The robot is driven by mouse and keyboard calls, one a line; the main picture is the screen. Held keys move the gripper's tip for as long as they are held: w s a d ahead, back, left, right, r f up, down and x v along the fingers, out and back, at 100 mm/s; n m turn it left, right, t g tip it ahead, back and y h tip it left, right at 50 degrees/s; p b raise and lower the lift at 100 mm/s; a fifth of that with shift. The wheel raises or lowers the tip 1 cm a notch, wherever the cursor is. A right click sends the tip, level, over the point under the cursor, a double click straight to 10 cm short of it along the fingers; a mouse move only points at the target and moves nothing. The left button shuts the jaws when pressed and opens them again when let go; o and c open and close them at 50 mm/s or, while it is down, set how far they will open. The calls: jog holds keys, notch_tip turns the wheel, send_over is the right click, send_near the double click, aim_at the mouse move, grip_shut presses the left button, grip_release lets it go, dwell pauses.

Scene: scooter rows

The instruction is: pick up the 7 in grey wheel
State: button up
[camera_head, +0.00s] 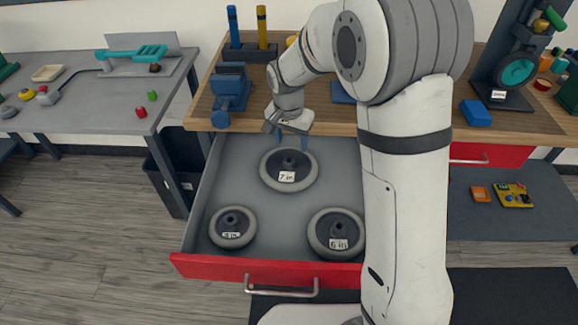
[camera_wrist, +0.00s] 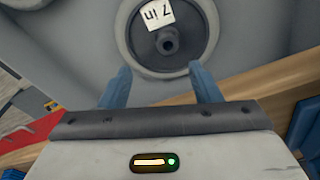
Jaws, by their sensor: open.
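The 7 in grey wheel (camera_head: 289,180) lies flat at the back of the open drawer (camera_head: 268,229), its label facing up. It has a pale grey tyre and a dark hub. In the wrist view the wheel (camera_wrist: 147,62) is partly cut off at the top edge, with its label upside down. My gripper (camera_head: 292,145) is over the back of the drawer, at the wheel's far side. Its blue fingers show apart and empty in the wrist view (camera_wrist: 160,80), with the wheel's near rim just beyond their tips. I cannot tell the height gap.
Two smaller wheels lie at the drawer's front: the 4 in wheel (camera_head: 233,227) at left and the 6 in wheel (camera_head: 336,234) at right. The workbench edge (camera_head: 345,127) overhangs the drawer's back. A blue vise (camera_head: 231,98) stands on the bench. Bare drawer floor shows between the wheels.

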aim_at(288, 157)
jog(key=shift+w+a+f, duration=0.2)
jog(key=shift+a+f, duration=0.05)
jog(key=shift+f, duration=0.2)
jog(key=shift+w+a+f, duration=0.15)
jog(key=shift+a+f, duration=0.05)
jog(key=shift+f, duration=0.2)
jog(key=f, duration=0.7)
jog(key=shift+w+d+f, duration=0.1)
jog(key=shift+w, duration=0.3)
grip_shut()
